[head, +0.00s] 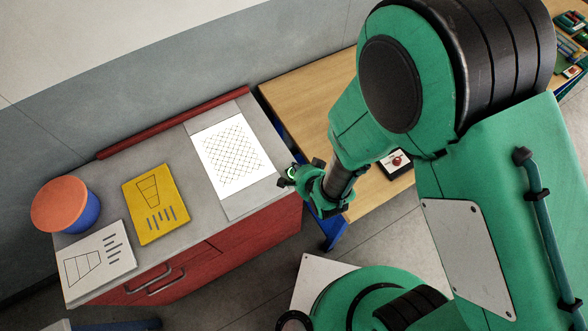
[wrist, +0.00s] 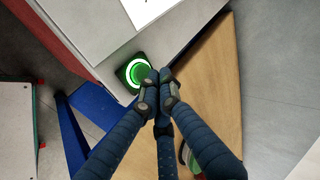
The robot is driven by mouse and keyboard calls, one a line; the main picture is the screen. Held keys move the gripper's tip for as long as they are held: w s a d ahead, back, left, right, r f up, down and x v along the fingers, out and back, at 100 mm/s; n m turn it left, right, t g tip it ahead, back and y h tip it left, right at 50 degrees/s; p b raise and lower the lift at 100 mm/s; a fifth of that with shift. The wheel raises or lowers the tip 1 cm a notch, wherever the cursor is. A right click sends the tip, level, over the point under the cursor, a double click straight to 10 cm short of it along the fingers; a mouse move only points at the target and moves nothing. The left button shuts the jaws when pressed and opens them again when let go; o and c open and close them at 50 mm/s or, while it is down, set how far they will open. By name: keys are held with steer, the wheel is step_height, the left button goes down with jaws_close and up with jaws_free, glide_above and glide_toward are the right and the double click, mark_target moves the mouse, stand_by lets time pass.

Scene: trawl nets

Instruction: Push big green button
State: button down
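The big green button (wrist: 140,73), with a bright glowing ring on a dark square base, shows in the wrist view, close to the corner of a grey-topped cabinet. My gripper (wrist: 158,77) has its dark blue fingers drawn together, with nothing seen between them. Its tips overlap the button's right edge in the picture; I cannot tell whether they touch it. In the head view my gripper (head: 304,180) is by the cabinet's right corner, and the button cannot be clearly told apart from it.
The red cabinet (head: 255,232) carries a net drawing (head: 232,152), a yellow card (head: 156,204), a white card (head: 98,263) and an orange-lidded blue tub (head: 66,204). A wooden table (head: 305,95) stands beside it, with a red button on a dark box (head: 396,163).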

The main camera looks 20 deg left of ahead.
steer(key=shift+r, duration=0.1)
stand_by(0.3)
steer(key=shift+r+p, duration=1.85)
steer(key=shift+r, duration=1.05)
steer(key=w+d+r+n+h+b, duration=0.1)
steer(key=w+d+r+h+b, duration=0.2)
steer(key=d+r, duration=0.6)
steer(key=w+d+r+n+b, duration=0.2)
steer(key=w+d+r+b, duration=0.15)
steer(key=d+r, duration=0.45)
steer(key=s+d+r+n+g+h+b, duration=0.1)
steer(key=s+d+r+n+h+b, duration=0.1)
steer(key=s+d+r, duration=1.3)
steer(key=shift+s+d+r+n+g+h+b, duration=0.15)
steer(key=shift+s+n+g+h+b, duration=0.25)
steer(key=shift+s+b, duration=0.75)
